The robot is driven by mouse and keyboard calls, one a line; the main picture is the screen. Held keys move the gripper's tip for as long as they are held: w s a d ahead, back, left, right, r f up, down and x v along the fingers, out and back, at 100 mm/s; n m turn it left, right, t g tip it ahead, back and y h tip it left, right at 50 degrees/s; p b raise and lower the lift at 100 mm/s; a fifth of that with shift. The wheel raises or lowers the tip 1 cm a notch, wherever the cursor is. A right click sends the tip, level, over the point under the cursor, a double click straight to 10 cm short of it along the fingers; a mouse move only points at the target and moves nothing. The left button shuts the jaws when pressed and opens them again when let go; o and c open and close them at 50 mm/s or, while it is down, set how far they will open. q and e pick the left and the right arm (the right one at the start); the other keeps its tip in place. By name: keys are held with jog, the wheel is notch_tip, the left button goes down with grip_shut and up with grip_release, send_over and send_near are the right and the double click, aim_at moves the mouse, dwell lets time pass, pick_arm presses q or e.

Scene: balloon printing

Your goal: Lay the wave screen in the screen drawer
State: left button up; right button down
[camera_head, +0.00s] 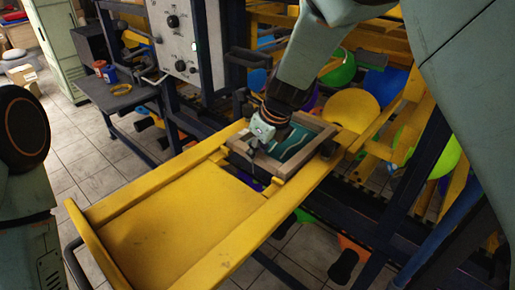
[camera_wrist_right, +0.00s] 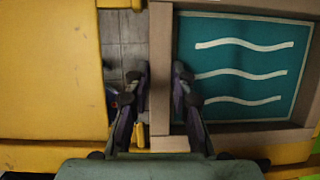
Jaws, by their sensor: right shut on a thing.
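The wave screen (camera_head: 294,143) is a wooden frame around teal mesh with white wavy lines. It also shows in the right wrist view (camera_wrist_right: 240,72). My right gripper (camera_head: 256,150) is shut on the frame's near bar, with one finger on each side of it in the right wrist view (camera_wrist_right: 159,97). The yellow screen drawer (camera_head: 180,230) is pulled out, its flat panel nearest me. The screen is at the drawer's far part, between or just over the side rails; I cannot tell whether it rests there. My left gripper is out of view.
Floor tiles (camera_wrist_right: 121,40) show through a gap between the drawer panel and the screen frame. A control box (camera_head: 180,35) with knobs stands behind. Coloured balloons (camera_head: 350,108) are under and behind the yellow rack. A dark side table (camera_head: 120,97) stands at left.

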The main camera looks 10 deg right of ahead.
jog(key=c, duration=1.1)
grip_release()
jog(key=shift+o, duration=0.2)
jog(key=v, duration=0.7)
jog(key=shift+s+r, duration=0.1)
jog(key=shift+r, duration=0.2)
